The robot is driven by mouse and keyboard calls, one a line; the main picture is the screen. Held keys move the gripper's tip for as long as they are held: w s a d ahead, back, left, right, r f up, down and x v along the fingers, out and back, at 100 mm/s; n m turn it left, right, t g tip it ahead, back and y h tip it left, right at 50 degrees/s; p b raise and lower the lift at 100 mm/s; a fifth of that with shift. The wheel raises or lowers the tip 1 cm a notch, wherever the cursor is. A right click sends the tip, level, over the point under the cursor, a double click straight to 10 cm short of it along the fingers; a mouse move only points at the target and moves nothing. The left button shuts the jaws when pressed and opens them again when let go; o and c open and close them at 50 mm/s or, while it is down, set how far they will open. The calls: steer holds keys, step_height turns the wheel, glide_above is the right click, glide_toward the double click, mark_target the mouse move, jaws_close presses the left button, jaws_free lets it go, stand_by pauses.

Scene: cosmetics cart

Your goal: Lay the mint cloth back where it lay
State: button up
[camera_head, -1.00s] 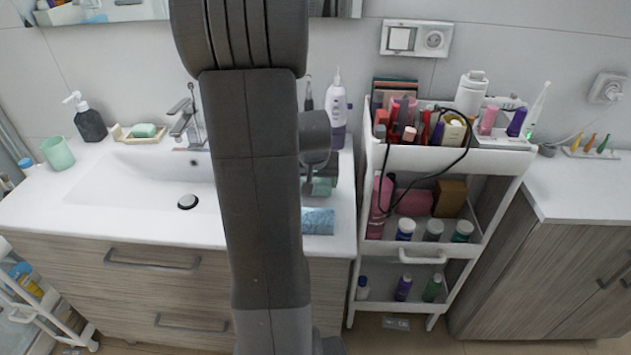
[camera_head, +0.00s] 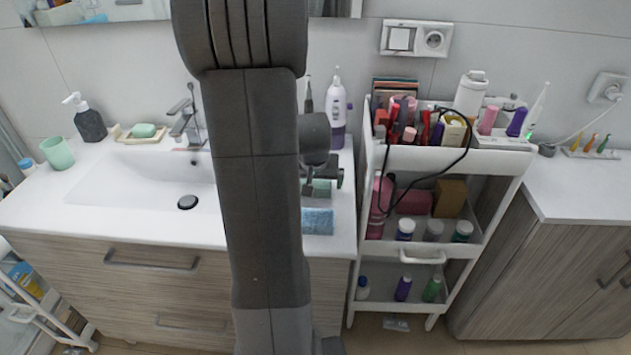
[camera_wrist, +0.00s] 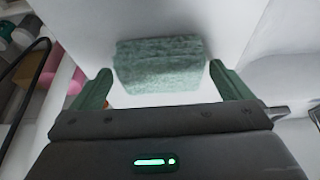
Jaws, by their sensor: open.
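The mint cloth (camera_wrist: 160,66) is a folded, textured block on the white counter. In the head view the mint cloth (camera_head: 320,187) shows as a small patch at the right end of the washbasin counter, partly hidden by my arm. My gripper (camera_head: 322,180) is directly over it there; its fingertips are hard to make out.
A blue cloth (camera_head: 318,222) lies in front, at the counter's edge. A white and purple pump bottle (camera_head: 337,112) stands behind. The white cart (camera_head: 440,158), full of cosmetics, stands close to the right. My arm hides part of the basin (camera_head: 130,180).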

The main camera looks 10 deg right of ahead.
steer(key=v, duration=1.1)
steer(key=shift+s+r, duration=0.2)
steer(key=shift+r, duration=0.15)
